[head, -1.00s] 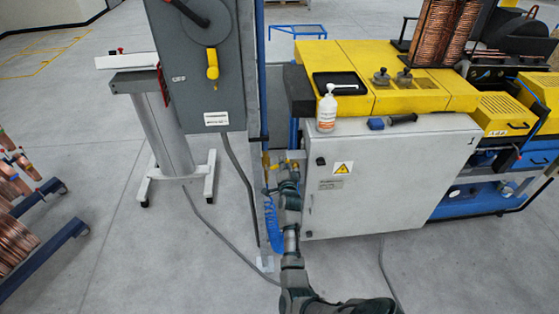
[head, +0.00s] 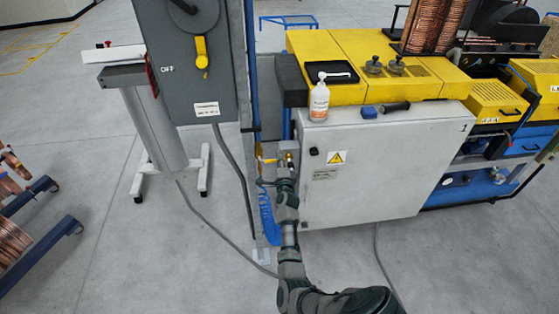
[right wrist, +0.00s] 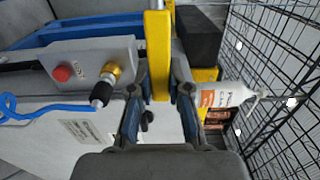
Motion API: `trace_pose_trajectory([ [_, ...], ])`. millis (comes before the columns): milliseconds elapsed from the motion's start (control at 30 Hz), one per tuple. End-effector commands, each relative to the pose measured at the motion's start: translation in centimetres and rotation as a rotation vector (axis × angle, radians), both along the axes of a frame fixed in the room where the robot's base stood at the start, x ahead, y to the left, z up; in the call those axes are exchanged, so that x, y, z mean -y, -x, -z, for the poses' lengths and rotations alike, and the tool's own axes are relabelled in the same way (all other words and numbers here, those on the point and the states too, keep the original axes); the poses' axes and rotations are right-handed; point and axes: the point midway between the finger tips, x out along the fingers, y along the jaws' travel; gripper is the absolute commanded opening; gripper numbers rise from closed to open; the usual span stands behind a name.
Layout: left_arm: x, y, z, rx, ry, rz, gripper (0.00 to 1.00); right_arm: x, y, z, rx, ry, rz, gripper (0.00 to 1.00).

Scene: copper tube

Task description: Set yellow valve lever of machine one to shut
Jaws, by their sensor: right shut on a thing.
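Machine one is the light grey cabinet (head: 385,165) with a yellow top, marked 1 at its upper right corner. The yellow valve lever (head: 266,160) shows small at the cabinet's left side. My right gripper (head: 284,170) is at the lever and partly hides the valve. In the right wrist view the lever is a yellow bar (right wrist: 157,50) between the two fingers of my right gripper (right wrist: 160,100), which is shut on it. The lever's pivot is not clear there. My left gripper is not in view.
A grey box with a red button (right wrist: 62,73) and a blue hose (right wrist: 35,113) sit beside the gripper. A white bottle (head: 319,98) stands on the cabinet. A grey switch box (head: 190,65) with a yellow handle is on the left. A black mesh (right wrist: 280,60) shows at right.

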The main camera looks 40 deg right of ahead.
Motion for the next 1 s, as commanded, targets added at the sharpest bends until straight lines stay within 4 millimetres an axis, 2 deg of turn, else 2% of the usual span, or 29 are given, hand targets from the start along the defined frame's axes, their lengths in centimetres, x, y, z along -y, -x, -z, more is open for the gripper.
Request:
trace_pose_trajectory([
  [33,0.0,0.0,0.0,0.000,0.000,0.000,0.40,-0.1,0.1,0.7,-0.007,-0.010,-0.001,0.00],
  [367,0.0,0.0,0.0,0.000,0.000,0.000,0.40,-0.1,0.1,0.8,-0.007,-0.014,-0.002,0.00],
  [400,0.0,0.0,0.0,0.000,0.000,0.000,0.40,-0.1,0.1,0.8,-0.007,-0.014,-0.002,0.27],
  [467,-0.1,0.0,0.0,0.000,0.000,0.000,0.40,-0.1,0.1,0.8,-0.007,-0.013,-0.002,0.42],
  [500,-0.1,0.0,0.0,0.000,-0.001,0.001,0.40,-0.1,0.1,0.7,-0.007,-0.012,-0.002,0.44],
  [833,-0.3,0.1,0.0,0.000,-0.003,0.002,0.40,-0.3,0.4,0.3,-0.001,-0.009,-0.001,0.44],
  [1000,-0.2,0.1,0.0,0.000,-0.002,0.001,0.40,-1.6,2.5,0.5,-0.002,-0.008,0.000,0.44],
])
